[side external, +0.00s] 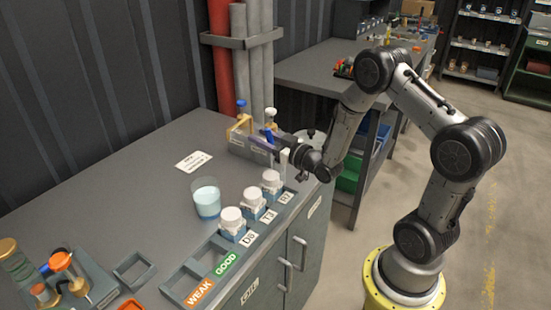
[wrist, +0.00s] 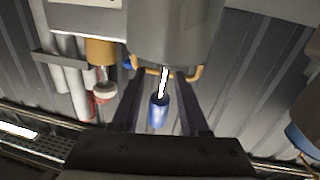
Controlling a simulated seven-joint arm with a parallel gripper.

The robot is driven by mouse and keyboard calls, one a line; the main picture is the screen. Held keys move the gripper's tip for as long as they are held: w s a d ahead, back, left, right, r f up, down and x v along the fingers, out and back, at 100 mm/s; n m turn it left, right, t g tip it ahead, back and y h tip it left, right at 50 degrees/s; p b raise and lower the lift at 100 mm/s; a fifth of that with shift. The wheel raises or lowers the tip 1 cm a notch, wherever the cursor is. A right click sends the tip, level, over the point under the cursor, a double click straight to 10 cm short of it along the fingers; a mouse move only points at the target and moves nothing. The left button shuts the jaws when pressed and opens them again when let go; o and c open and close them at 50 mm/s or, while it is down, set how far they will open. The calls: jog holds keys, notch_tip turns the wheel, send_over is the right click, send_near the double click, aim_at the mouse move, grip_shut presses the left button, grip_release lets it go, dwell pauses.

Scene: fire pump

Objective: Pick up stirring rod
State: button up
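What looks like the stirring rod, with a blue handle (side external: 269,133), stands upright in the rack (side external: 248,152) at the back right of the bench. In the wrist view its blue handle (wrist: 157,112) and thin white shaft lie between my two dark fingers. My gripper (side external: 262,147) reaches in from the right at the rack. In the wrist view my gripper (wrist: 162,112) is open, with a gap visible on each side of the handle. I cannot tell how deep the handle sits between the fingers. The rod's lower end is hidden.
A beaker of pale blue liquid (side external: 206,199) and white-capped bottles (side external: 231,220) stand in front of the rack. Another blue-topped item (side external: 241,106) is close behind my gripper. Red and grey pipes (side external: 221,60) rise behind. The bench's left middle is clear.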

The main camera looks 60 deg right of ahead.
grip_shut()
